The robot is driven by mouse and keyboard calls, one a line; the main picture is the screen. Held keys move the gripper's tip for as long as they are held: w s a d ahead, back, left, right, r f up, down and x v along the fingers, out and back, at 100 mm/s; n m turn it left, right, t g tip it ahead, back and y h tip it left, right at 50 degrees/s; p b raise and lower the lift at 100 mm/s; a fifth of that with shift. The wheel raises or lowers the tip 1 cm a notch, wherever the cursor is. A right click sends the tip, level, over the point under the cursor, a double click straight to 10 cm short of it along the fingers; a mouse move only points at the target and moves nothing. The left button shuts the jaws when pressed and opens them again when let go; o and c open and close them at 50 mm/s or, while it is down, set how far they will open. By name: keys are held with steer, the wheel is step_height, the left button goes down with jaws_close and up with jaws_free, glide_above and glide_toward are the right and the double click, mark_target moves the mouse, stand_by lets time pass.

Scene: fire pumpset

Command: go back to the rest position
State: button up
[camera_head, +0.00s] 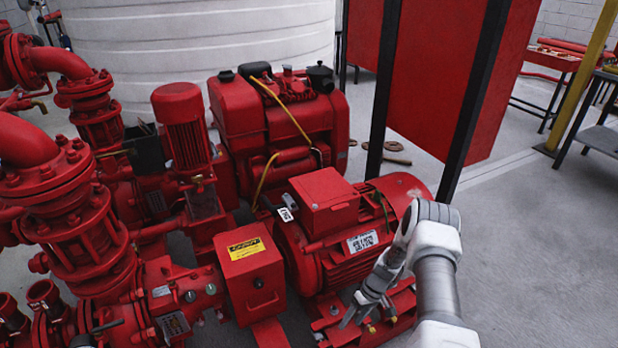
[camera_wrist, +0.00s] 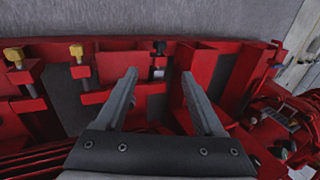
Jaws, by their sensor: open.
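My gripper (camera_head: 361,312) is at the lower middle right of the head view, low beside the red electric motor (camera_head: 350,245) and over its red base frame. In the wrist view my gripper (camera_wrist: 160,98) shows two grey fingers spread apart with nothing between them. Beyond the fingertips is the red base frame (camera_wrist: 225,62) with a black-topped bolt (camera_wrist: 159,60) and yellow-topped bolts (camera_wrist: 77,58). I cannot tell whether the fingers touch the frame.
Red pumps and pipes (camera_head: 70,215) fill the left. A red engine (camera_head: 275,120) stands behind the motor. Black posts (camera_head: 470,100) and a red panel (camera_head: 440,75) rise behind my arm. A workbench (camera_head: 603,135) stands far right. The grey floor (camera_head: 545,250) at right is clear.

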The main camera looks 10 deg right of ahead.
step_height(320, 180, up, 37)
steer(key=w+a+t+h, duration=0.2)
steer(key=w+a+h, duration=0.1)
steer(key=s+a+r+m+t, duration=0.2)
steer(key=s+a+r+t, duration=0.1)
steer(key=s+r, duration=1)
steer(key=s+a+r+m+t+h, duration=0.1)
steer(key=s+r, duration=0.2)
steer(key=s, duration=0.4)
steer(key=s+a+r+m+t, duration=0.1)
steer(key=s+r, duration=0.3)
steer(key=s, duration=0.2)
step_height(320, 180, up, 23)
steer(key=p, duration=2.2)
steer(key=shift+d+f+p, duration=0.15)
steer(key=shift+p, duration=0.25)
